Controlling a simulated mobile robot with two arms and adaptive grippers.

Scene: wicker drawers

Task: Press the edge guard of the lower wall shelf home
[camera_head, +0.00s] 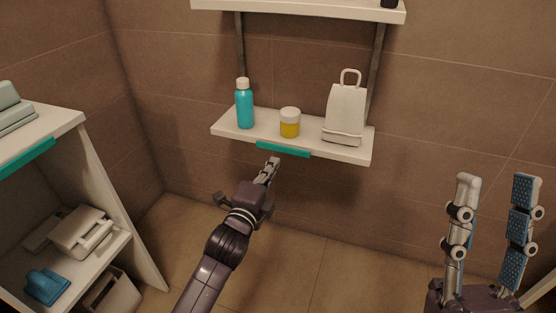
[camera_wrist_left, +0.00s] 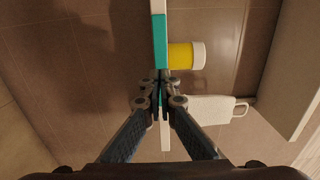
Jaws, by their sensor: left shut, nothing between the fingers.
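The lower wall shelf (camera_head: 345,152) is a white board on the brown tiled wall. Its edge guard (camera_head: 283,150) is a teal strip along the middle of the front edge. The guard also shows in the left wrist view (camera_wrist_left: 160,42), running up from behind the fingers. My left gripper (camera_head: 274,163) is shut and empty, its tips just in front of the guard. In the left wrist view its fingertips (camera_wrist_left: 161,78) overlap the guard; I cannot tell whether they touch it. My right gripper (camera_head: 497,180) is open and empty at the right, away from the shelf.
A teal bottle (camera_head: 244,107), a yellow jar with a white lid (camera_head: 290,123) and a white bag-shaped item with a handle (camera_head: 345,112) stand on the lower shelf. An upper shelf (camera_head: 300,8) is above. A white shelf unit (camera_head: 110,190) stands at the left.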

